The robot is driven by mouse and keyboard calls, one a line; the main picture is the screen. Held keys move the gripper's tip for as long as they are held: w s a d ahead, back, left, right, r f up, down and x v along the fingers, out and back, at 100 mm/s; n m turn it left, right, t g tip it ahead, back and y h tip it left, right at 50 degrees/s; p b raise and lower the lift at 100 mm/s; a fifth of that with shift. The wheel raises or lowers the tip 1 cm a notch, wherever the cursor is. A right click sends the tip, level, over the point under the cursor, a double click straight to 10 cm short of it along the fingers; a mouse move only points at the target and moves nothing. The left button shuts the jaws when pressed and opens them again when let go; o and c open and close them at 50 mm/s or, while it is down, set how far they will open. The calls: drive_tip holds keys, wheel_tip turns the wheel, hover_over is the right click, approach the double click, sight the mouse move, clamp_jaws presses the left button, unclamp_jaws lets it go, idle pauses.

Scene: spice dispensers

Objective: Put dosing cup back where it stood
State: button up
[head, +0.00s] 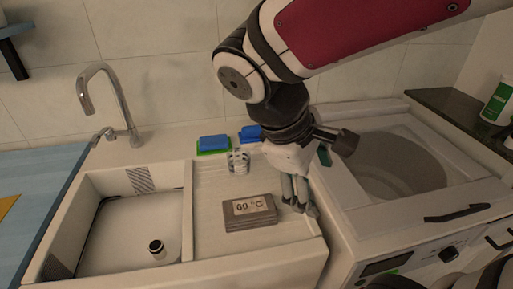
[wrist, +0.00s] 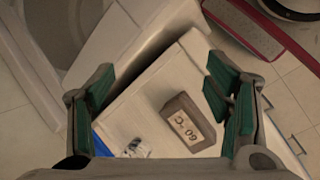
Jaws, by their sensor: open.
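A small clear or whitish cup-like piece with dark markings (head: 238,162) stands on the ribbed drainboard behind the grey block; it also shows low in the wrist view (wrist: 137,149). I cannot tell for sure which of the two is the dosing cup. My gripper (head: 300,207) points down at the right edge of the drainboard, just right of the grey block. In the wrist view my gripper (wrist: 160,85) has its green-padded fingers wide apart, with nothing held between them.
A grey block marked "60 °C" (head: 250,213) lies on the drainboard (head: 210,190); it also shows in the wrist view (wrist: 188,122). Blue sponges (head: 213,142) lie at the back. A tap (head: 115,105) rises behind the sink. A top-opening washer (head: 400,165) is at right.

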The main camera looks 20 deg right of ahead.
drive_tip(key=s+a+r+m+t+y, duration=0.1)
drive_tip(key=s+a+m+t+y, duration=0.2)
drive_tip(key=s+a+m+y, duration=0.1)
drive_tip(key=shift+s+r+m+y, duration=0.3)
drive_tip(key=shift+s+m+y, duration=0.4)
drive_tip(key=shift+s+m, duration=0.7)
drive_tip(key=shift+a, duration=0.1)
wheel_tip(320, 180, up, 7)
drive_tip(key=t+p, duration=0.1)
drive_tip(key=p, duration=0.4)
drive_tip(key=shift+p, duration=0.3)
